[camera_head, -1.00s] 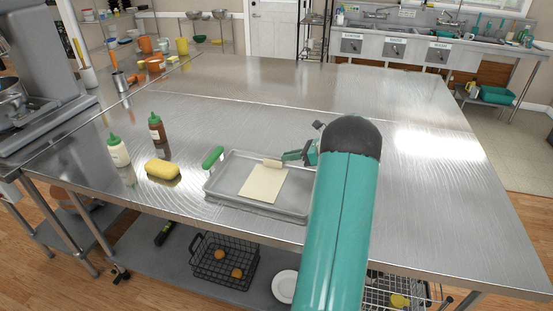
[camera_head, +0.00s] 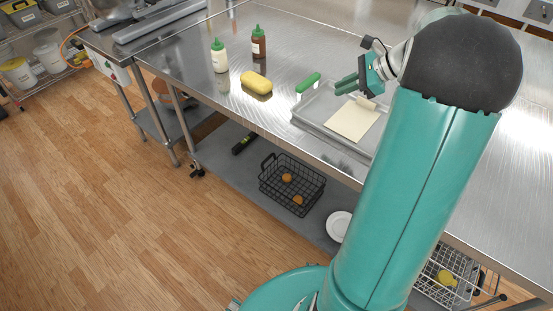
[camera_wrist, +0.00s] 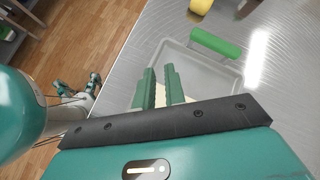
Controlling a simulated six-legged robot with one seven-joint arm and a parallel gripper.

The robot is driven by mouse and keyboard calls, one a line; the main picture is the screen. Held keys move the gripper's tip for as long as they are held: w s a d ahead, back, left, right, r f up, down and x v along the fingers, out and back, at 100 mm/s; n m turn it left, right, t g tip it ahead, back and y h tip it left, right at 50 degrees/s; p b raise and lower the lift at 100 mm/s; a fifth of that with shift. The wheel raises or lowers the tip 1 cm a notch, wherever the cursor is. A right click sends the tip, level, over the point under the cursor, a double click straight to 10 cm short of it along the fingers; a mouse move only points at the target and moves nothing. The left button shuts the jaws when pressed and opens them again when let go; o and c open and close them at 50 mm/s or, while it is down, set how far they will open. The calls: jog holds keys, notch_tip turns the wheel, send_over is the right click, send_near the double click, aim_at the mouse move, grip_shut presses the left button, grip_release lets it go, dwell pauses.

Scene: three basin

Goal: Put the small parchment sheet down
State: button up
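The small parchment sheet (camera_head: 352,119) is cream-coloured and lies in the grey metal tray (camera_head: 313,127) on the steel table, with its far edge curled up. My gripper (camera_head: 346,84) is at the tray's far side, just beyond the curled edge. Its two green fingers point left with a gap between them, and nothing is seen held. In the wrist view the fingers (camera_wrist: 162,72) stand apart over the tray (camera_wrist: 205,72). A piece of the sheet (camera_wrist: 160,96) shows between and below them. My arm hides the tray's right side.
A green cylindrical object (camera_head: 308,83) lies at the tray's far left corner. A wire basket (camera_head: 292,184) and a plate (camera_head: 339,226) are on the shelf below.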

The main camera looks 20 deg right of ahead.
jog(key=s+a+r+n+g+h, duration=0.25)
jog(key=s+a+n, duration=0.2)
jog(key=a, duration=0.55)
jog(key=s+a+r+n+g+h, duration=0.1)
jog(key=s+a+r+n, duration=0.2)
jog(key=a+n, duration=0.5)
jog(key=s+a+f+n+t+h, duration=0.1)
jog(key=s+a+n+t+h, duration=0.1)
jog(key=s+a+n, duration=0.8)
jog(key=shift+s+a+h, duration=0.6)
jog(key=shift+s+h, duration=0.05)
jog(key=shift+s, duration=0.2)
